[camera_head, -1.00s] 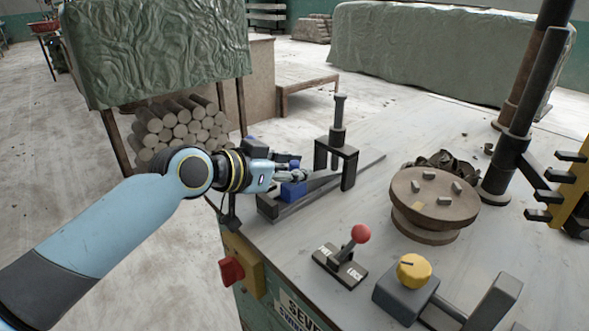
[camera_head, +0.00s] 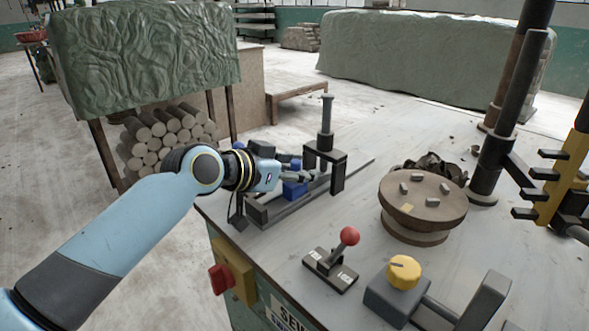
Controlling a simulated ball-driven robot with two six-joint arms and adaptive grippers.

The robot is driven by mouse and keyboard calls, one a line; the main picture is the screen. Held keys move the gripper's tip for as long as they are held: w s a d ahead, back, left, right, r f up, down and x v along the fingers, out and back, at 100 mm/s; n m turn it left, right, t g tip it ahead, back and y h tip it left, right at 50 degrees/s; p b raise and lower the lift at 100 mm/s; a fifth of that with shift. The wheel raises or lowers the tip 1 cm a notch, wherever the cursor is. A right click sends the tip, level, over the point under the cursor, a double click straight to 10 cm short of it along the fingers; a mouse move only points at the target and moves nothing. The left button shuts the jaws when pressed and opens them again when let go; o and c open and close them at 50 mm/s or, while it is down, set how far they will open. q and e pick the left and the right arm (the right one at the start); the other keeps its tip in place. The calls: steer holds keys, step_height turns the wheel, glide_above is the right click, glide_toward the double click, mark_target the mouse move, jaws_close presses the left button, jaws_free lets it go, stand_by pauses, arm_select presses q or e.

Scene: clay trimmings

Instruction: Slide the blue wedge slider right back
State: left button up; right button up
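The blue wedge slider (camera_head: 294,190) sits on a dark rail (camera_head: 262,217) that runs back and to the right along the bench. It is just left of the black arch (camera_head: 338,176) that stands over the rail with an upright post. My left gripper (camera_head: 300,174) is right at the slider, its fingers over or against its upper part. The fingers are small and partly overlap the slider, so their opening and grip are not clear. My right gripper is out of view.
A round turntable (camera_head: 424,203) with small clay pieces stands right of the rail. A red-knobbed lever (camera_head: 349,237) and a yellow-knobbed box (camera_head: 404,271) are in front. A dark post (camera_head: 492,160) and yellow pegged rack (camera_head: 563,176) stand at right.

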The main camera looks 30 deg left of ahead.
arm_select(q)
steer(key=shift+o, duration=0.2)
steer(key=shift+s+a, duration=0.1)
steer(key=shift+a, duration=0.05)
steer(key=v, duration=1)
steer(key=shift+s+r, duration=0.1)
steer(key=shift+s, duration=0.2)
steer(key=shift+s+r, duration=0.3)
steer(key=shift+s, duration=0.15)
steer(key=shift+a, duration=0.1)
